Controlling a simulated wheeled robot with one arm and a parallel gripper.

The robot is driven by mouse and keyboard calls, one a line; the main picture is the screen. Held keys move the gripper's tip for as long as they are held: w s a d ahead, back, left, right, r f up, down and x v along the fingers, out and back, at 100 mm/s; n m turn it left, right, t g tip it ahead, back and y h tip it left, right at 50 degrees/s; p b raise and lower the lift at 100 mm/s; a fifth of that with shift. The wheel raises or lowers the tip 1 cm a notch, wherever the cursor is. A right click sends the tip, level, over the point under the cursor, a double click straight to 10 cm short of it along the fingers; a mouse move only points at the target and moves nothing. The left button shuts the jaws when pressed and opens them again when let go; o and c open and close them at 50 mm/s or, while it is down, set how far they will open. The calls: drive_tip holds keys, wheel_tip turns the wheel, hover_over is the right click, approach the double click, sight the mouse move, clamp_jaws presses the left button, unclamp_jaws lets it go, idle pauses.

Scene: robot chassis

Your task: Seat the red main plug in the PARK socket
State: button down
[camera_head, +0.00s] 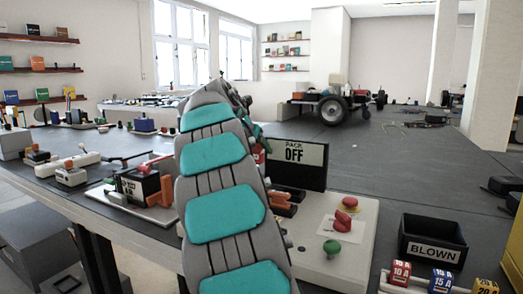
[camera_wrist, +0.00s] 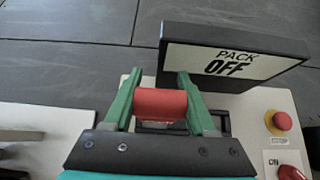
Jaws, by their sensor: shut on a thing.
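In the wrist view my gripper (camera_wrist: 159,92) has its two green fingers on either side of the red main plug (camera_wrist: 160,105) and is shut on it. The plug looks like a short red cylinder lying crosswise between the fingers. Below and behind it are the pale panel (camera_wrist: 252,108) and a dark frame beside the right finger. I cannot tell whether the plug touches anything underneath. No PARK label is readable, and the PARK socket cannot be made out. In the head view my own arm covers most of the gripper and plug.
A black sign reading PACK OFF (camera_head: 298,165) stands at the panel's back edge. On the panel are a red knob (camera_head: 342,219), a red button and a green button (camera_head: 332,248). A black BLOWN bin (camera_head: 432,245) and coloured fuses are at right. A black box (camera_head: 140,188) is at left.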

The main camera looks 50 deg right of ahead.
sight(260, 162)
idle(0.5)
drive_tip(key=shift+s+f+b, duration=0.1)
drive_tip(key=shift+f+b, duration=0.2)
drive_tip(key=shift+f, duration=2.6)
drive_tip(key=shift+p, duration=0.3)
drive_tip(key=shift+f, duration=1.55)
drive_tip(key=shift+c, duration=0.6)
unclamp_jaws()
